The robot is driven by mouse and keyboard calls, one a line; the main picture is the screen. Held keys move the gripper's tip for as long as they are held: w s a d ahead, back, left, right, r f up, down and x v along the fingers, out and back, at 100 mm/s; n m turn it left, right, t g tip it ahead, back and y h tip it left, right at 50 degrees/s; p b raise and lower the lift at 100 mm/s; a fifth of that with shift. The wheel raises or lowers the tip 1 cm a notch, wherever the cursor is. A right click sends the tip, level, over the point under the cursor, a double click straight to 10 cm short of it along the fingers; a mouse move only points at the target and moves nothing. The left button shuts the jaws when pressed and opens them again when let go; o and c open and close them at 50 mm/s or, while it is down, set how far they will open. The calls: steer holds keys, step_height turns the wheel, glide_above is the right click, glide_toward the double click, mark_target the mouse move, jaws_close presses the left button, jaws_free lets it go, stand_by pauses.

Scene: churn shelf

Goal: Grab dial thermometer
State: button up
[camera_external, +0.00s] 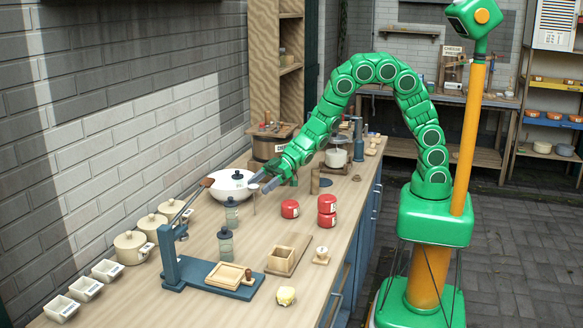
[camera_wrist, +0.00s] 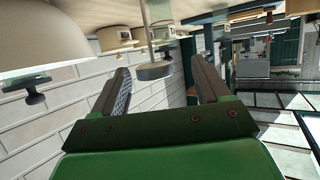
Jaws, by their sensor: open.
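The dial thermometer, a thin upright stem topped by a small grey disc, stands on the counter beside the white lidded bowl in the external view (camera_external: 254,204). In the wrist view, which is upside down, its grey head (camera_wrist: 153,71) and stem appear between my two fingers. My gripper (camera_external: 261,184) reaches down and left over the counter, with its fingertips at the thermometer's head. It also shows in the wrist view (camera_wrist: 160,87), open, with a gap visible on both sides of the head. I cannot tell how deep the head lies between the fingers.
The white lidded bowl (camera_external: 231,190) is close on the left. Grey-green bottles (camera_external: 225,244) stand in front. Red tins (camera_external: 290,209) stand to the right. A blue press (camera_external: 170,262), a wooden box (camera_external: 283,262) and cream pots (camera_external: 130,248) are nearer the camera.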

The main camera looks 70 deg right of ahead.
mark_target(251, 191)
steer(key=shift+w+a+f, duration=0.4)
steer(key=shift+a, duration=0.05)
steer(key=shift+x, duration=1.9)
steer(key=shift+w+d, duration=0.15)
steer(key=c, duration=1)
steer(key=shift+c, duration=0.2)
steer(key=shift+r, duration=0.1)
